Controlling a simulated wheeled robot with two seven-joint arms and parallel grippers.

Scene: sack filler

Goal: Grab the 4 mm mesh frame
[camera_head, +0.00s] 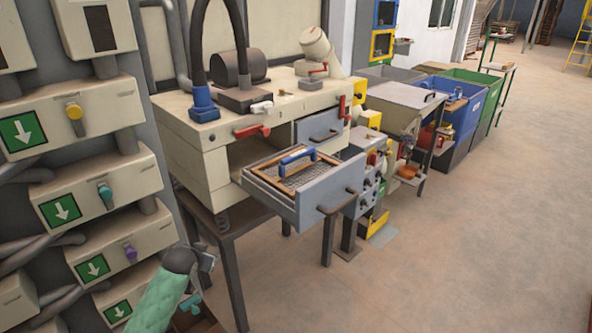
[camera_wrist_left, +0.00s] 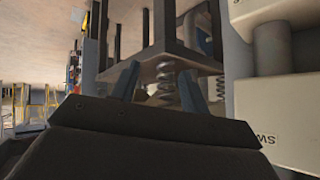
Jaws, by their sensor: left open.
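A wooden-rimmed mesh frame (camera_head: 286,177) with a blue handle (camera_head: 297,154) lies in the open grey drawer (camera_head: 325,193) of the pale machine in the head view. Any mesh size marking is too small to read. My left gripper (camera_head: 207,262) is at the lower left of the head view, below and left of the drawer and apart from it. In the left wrist view its two fingers (camera_wrist_left: 158,80) stand apart with nothing held between them. My right gripper is in neither view.
Pale boxes with green arrow signs (camera_head: 62,209) line the left side. A dark table leg (camera_head: 235,277) stands near my left gripper. A second drawer (camera_head: 322,127) sits behind the open one. Blue (camera_head: 455,104) and green bins stand farther back. The floor at right is clear.

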